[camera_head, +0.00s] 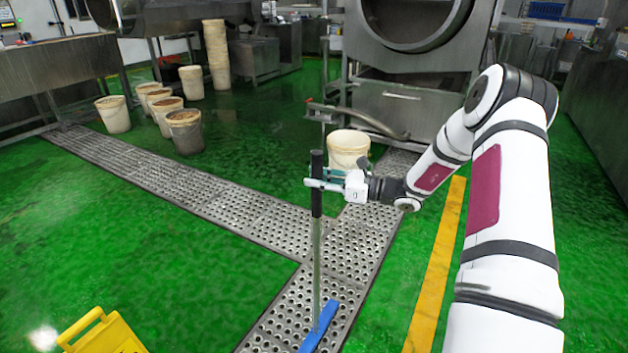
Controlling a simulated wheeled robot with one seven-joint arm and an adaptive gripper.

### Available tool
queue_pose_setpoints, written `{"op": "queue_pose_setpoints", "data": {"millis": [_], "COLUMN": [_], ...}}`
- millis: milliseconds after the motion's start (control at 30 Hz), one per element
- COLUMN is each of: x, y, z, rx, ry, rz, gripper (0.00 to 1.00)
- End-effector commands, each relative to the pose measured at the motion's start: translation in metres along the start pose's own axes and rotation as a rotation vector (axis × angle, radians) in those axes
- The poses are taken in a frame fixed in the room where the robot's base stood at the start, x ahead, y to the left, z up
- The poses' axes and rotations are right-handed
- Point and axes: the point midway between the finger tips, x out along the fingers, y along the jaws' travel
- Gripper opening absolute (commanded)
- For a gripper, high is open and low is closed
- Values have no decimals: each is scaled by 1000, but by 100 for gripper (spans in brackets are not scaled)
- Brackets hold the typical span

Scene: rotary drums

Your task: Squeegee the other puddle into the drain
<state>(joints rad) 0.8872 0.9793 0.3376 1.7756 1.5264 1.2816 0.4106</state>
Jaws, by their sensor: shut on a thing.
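My gripper (322,184) is shut on the black grip of the squeegee (316,255). The squeegee stands nearly upright, its pale pole running down to a blue head (319,328) near the bottom of the view. The head lies over the perforated drain grating (275,325), but I cannot tell whether it touches it. The drain (240,207) forms a T, one strip running to the upper left and one toward me. Wet shine and darker patches show on the green floor (255,130) behind the drain. A clear puddle outline cannot be made out.
A yellow floor sign (102,335) stands at the lower left. Several buckets (185,130) stand at the upper left, and one white bucket (348,148) is behind my gripper. A steel drum machine (410,75) stands at the back. A yellow line (436,265) runs right of the drain.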

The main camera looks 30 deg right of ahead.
Motion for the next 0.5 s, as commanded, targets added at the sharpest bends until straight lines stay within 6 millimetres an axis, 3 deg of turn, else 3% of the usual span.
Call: {"op": "queue_pose_setpoints", "data": {"millis": [500], "x": [-26], "y": [5], "z": [39], "rx": [-3], "ry": [-3], "rz": [0], "gripper": [0]}}
